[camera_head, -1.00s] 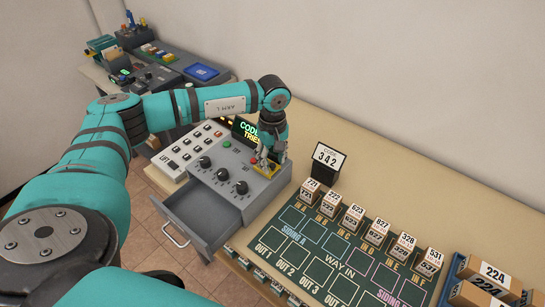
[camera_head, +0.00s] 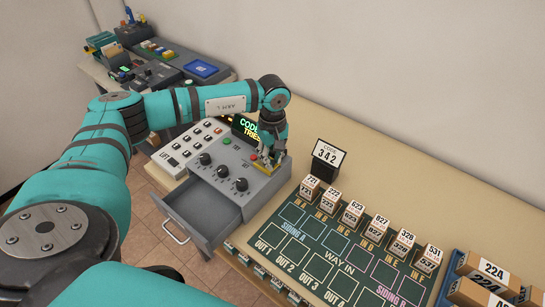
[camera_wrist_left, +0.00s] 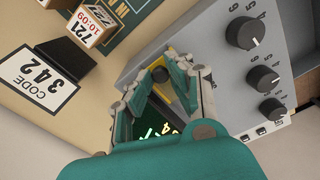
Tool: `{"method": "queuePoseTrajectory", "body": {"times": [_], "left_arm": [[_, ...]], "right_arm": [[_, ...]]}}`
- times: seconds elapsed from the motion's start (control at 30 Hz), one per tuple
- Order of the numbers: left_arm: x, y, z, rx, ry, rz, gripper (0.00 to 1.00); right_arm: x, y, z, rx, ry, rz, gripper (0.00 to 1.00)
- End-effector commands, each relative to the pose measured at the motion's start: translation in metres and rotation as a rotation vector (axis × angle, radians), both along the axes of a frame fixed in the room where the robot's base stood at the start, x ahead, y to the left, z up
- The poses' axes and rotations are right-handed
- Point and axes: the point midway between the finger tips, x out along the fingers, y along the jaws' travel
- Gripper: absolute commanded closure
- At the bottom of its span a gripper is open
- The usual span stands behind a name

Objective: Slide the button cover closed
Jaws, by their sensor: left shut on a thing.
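The grey control box (camera_head: 220,182) stands on the table with three black knobs on its sloped top. The button cover appears to be the small yellow piece with a dark knob at the box's far right corner; the yellow shows in the wrist view (camera_wrist_left: 186,65), the dark knob (camera_wrist_left: 160,74) beside it. My left gripper (camera_head: 264,160) points down over this corner and is shut on the dark knob, between its fingertips in the wrist view (camera_wrist_left: 158,84). The fingers hide part of the cover. A small red spot (camera_head: 254,157) shows beside them. My right gripper is not in view.
An open drawer (camera_head: 203,213) juts from the box's front. A code sign reading 342 (camera_head: 327,154) stands right of the box, with a dark siding board (camera_head: 340,255) and numbered blocks in front. A white button panel (camera_head: 187,146) adjoins on the left.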

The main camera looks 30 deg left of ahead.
Motion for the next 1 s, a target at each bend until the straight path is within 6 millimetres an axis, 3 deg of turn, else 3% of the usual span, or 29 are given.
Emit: {"method": "queuePoseTrajectory", "body": {"times": [0.1, 0.37, 0.67, 0.7, 0.8, 0.87, 1.0], "left_arm": [[0.001, 0.006, -0.001, 0.001, 0.0, 0.003, 1.0], [0.004, 0.046, -0.002, 0.001, -0.003, 0.003, 1.0], [0.004, 0.052, 0.001, 0.004, -0.002, 0.003, 1.0], [0.004, 0.052, 0.001, 0.004, -0.002, 0.004, 0.81], [0.004, 0.051, 0.001, 0.004, -0.002, 0.004, 0.68], [0.004, 0.051, 0.001, 0.004, -0.002, 0.003, 0.6], [0.004, 0.05, 0.001, 0.002, -0.001, 0.002, 0.59]], "right_arm": [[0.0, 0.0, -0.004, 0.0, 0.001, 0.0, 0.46], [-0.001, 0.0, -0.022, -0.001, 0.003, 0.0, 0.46], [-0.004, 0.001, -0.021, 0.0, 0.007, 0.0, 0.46], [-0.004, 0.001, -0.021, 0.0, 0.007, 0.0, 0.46], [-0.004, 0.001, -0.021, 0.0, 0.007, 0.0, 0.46], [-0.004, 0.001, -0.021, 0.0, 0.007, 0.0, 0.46], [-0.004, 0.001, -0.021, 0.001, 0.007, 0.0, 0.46]]}}
